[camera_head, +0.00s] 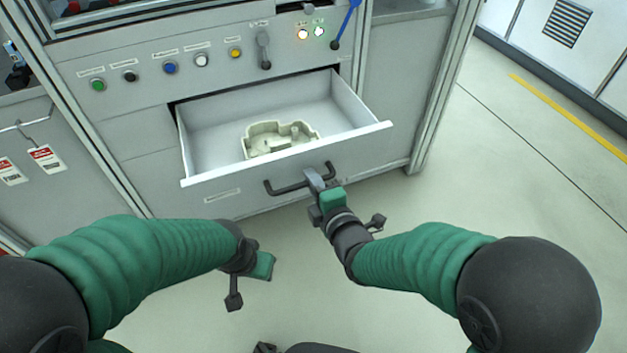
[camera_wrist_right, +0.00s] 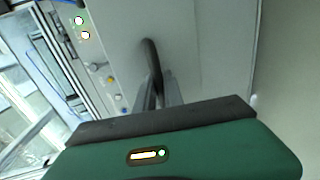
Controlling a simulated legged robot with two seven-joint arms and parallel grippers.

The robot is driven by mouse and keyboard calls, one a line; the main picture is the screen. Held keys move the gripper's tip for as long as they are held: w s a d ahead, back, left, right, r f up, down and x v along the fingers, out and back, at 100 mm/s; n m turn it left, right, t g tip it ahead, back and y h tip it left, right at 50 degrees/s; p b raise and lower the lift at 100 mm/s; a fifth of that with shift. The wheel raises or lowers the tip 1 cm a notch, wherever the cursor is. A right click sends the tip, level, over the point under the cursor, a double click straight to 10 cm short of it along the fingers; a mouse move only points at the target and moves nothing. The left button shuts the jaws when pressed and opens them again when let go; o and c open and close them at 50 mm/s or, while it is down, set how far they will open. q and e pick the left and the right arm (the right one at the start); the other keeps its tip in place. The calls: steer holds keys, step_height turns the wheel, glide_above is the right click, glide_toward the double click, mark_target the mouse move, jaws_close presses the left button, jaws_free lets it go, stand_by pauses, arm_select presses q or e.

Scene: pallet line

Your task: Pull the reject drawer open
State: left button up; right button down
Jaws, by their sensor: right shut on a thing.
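The reject drawer (camera_head: 285,160) stands pulled out of the grey cabinet, and its white inside shows in the head view. A pale cream moulded part (camera_head: 262,148) lies in it. On the drawer front is a dark bar handle (camera_head: 287,188), which also shows in the right wrist view (camera_wrist_right: 152,62). My right gripper (camera_head: 318,182) is shut on the right part of this handle; its fingers show on the bar in the wrist view (camera_wrist_right: 163,92). My left gripper (camera_head: 262,266) hangs over the floor, left of and below the handle, apart from the drawer. Its fingers are not clear.
Above the drawer is a panel with coloured buttons (camera_head: 169,68), a grey lever (camera_head: 263,50) and a blue-handled lever (camera_head: 347,22). Red and white tags (camera_head: 46,157) hang at the left. A metal frame post (camera_head: 442,90) stands right of the drawer. The floor (camera_head: 500,190) at right is clear.

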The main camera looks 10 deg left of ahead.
steer(key=shift+s+f, duration=0.25)
steer(key=shift+s, duration=0.05)
steer(key=c, duration=1.5)
jaws_free()
steer(key=shift+w+a, duration=0.1)
steer(key=shift+w, duration=0.05)
steer(key=shift+o, duration=0.2)
steer(key=shift+r, duration=0.1)
